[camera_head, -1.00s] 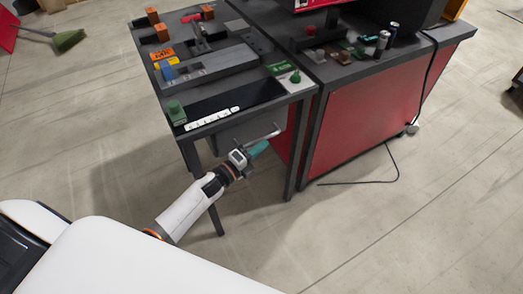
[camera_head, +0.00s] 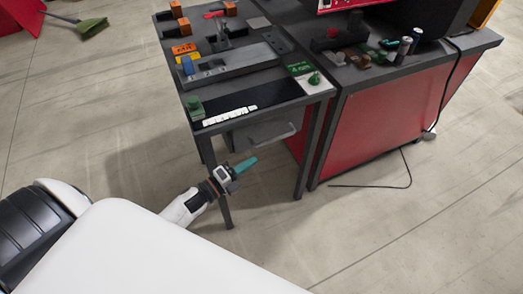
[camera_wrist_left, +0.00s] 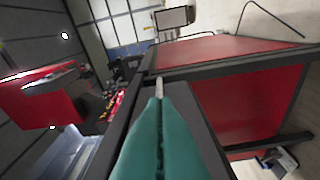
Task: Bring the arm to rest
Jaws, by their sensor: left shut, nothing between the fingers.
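My left gripper (camera_head: 246,166) has teal fingers and sits in front of the workbench, below the level of its top. It is shut and holds nothing. In the left wrist view its teal fingers (camera_wrist_left: 160,130) lie together, pointing toward the bench side. The drawer handle (camera_head: 272,137) of the bench is just beyond the fingertips in the head view, with a gap between them. My white left forearm (camera_head: 184,207) reaches in from the lower left. My right gripper is not in view.
A black cable (camera_head: 408,172) lies on the floor. Open floor (camera_head: 330,235) lies in front.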

